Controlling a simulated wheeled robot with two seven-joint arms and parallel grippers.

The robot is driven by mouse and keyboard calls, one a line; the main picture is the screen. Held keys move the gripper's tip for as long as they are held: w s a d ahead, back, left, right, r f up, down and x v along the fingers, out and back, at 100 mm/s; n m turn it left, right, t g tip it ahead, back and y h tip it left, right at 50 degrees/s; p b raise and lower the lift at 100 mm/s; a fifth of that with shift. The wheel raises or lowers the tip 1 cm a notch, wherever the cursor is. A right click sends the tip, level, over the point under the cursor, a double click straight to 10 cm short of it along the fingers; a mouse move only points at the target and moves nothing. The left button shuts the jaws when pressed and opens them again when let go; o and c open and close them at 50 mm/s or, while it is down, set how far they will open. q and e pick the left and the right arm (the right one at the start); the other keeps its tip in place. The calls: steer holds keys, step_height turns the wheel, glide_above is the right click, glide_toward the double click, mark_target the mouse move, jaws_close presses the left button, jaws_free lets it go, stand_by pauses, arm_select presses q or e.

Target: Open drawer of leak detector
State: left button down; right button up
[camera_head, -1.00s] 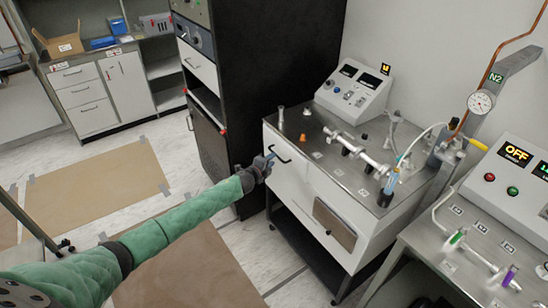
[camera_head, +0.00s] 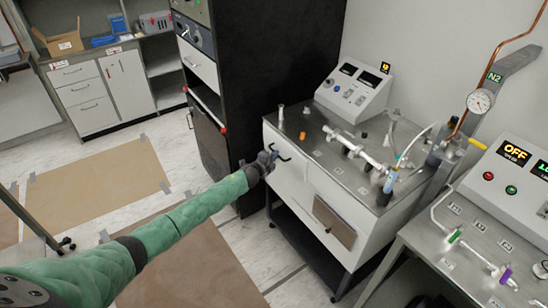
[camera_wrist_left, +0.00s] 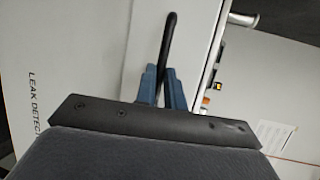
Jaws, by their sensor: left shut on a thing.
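The leak detector is a white cabinet with a steel top (camera_head: 318,135), standing right of the black rack. Its drawer front (camera_head: 288,180) is at the left of the cabinet's front face and looks flush with it. A black bar handle (camera_head: 285,154) sits near the top of that drawer. My left gripper (camera_head: 272,156) is at the handle. In the left wrist view its blue fingers (camera_wrist_left: 163,88) are shut on the black handle (camera_wrist_left: 168,38), which sticks out beyond the tips. Part of the lettering "LEAK DETEC" shows there on the white panel. My right gripper is not in view.
A tall black rack (camera_head: 285,60) stands close behind my left forearm. A control box (camera_head: 352,90) and glass fittings sit on the cabinet top. A steel bench (camera_head: 440,250) is at the right. The floor (camera_head: 190,170) before the cabinet is open, with brown sheets.

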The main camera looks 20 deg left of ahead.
arm_select(q)
steer(key=shift+f, duration=0.1)
